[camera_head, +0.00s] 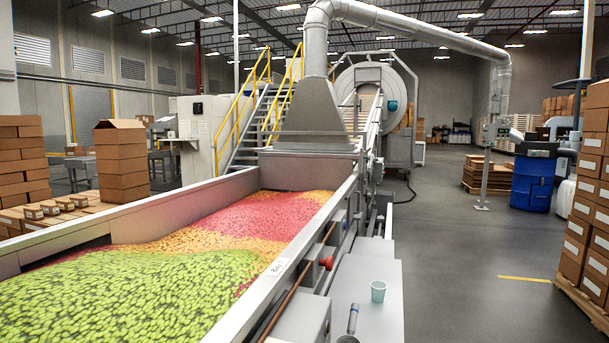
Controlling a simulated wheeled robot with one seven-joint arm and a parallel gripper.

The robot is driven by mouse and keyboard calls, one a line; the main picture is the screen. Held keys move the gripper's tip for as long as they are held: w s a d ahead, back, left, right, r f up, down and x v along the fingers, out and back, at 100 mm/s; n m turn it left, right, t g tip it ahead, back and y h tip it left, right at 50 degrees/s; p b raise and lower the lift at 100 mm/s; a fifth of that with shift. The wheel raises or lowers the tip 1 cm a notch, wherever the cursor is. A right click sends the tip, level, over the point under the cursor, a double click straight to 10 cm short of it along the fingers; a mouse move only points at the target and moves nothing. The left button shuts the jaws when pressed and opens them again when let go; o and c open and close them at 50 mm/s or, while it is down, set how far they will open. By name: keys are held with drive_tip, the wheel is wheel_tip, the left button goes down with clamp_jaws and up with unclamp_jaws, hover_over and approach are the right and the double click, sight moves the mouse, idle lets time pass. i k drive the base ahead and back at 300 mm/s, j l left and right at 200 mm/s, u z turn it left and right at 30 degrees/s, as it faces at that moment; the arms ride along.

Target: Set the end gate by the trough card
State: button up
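A long steel trough (160,216) runs from the lower left toward the drum machine at the back. It is filled with candies: green (130,295) in front, a yellow-orange band, then pink-red (255,215). A small white label (277,267) with dark marks sits on the trough's right rim, its text too small to read surely. A red knob (327,262) sticks out from the trough's right side, beside a brown rod (295,295). I cannot pick out an end gate or a separate card. My gripper is not in view.
A pale green cup (378,291) stands on a grey side ledge (370,270), near a short metal handle (351,322). Stacked cartons (590,200) on a pallet and a blue barrel (533,180) stand right. The grey floor (470,270) between is clear.

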sight(294, 171)
drive_tip(key=i+l+z, duration=0.3)
drive_tip(key=i+z, duration=0.3)
drive_tip(key=i, duration=0.15)
drive_tip(key=i+z, duration=0.25)
drive_tip(key=i, duration=1.6)
drive_tip(key=i+u, duration=0.1)
drive_tip(key=i, duration=0.8)
drive_tip(key=i+l+u, duration=0.1)
drive_tip(key=i, duration=0.8)
drive_tip(key=l, duration=0.1)
